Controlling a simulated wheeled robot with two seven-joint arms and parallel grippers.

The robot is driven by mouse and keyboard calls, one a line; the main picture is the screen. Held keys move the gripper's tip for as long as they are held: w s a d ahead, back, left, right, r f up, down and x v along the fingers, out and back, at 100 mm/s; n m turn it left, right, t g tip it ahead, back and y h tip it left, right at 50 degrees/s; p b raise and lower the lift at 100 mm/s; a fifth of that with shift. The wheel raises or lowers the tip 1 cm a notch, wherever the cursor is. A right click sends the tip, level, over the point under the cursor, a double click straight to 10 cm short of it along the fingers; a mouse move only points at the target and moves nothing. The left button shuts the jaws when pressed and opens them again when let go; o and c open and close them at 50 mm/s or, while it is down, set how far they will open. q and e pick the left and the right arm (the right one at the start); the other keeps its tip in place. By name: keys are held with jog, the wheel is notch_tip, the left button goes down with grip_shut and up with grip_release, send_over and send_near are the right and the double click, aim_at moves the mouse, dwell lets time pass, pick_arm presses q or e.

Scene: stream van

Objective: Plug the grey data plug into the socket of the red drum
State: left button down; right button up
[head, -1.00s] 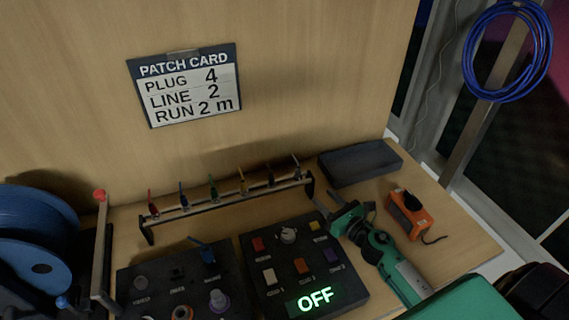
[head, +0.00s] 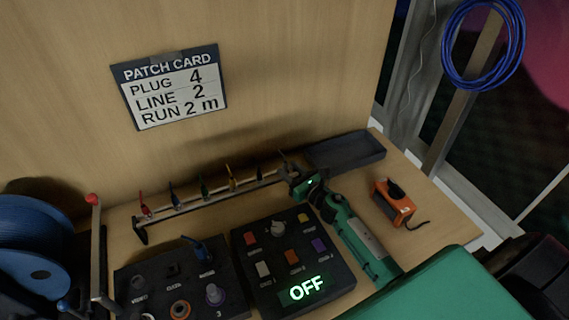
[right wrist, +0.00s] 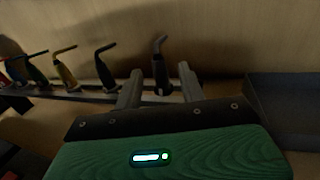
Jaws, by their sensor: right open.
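The grey data plug (head: 284,158) stands at the right end of the plug rack (head: 215,198), the last in a row of coloured plugs. In the right wrist view the grey plug (right wrist: 160,62) rises upright with a bent top, in line with the gap between my fingers. My right gripper (head: 287,170) is open at that end of the rack, fingers (right wrist: 158,88) pointing at the plug; I cannot tell whether they touch it. The red drum and its socket are not in view. My left gripper is not in view.
A blue drum (head: 30,240) and a red-knobbed lever (head: 97,250) stand at the left. Two dark control panels, one reading OFF (head: 303,289), fill the front. A dark tray (head: 345,152) and an orange device (head: 393,203) lie right. A patch card (head: 170,88) hangs behind.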

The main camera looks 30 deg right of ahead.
jog(key=shift+x, duration=1.5)
jog(key=shift+r, duration=0.1)
grip_shut()
jog(key=shift+r, duration=0.1)
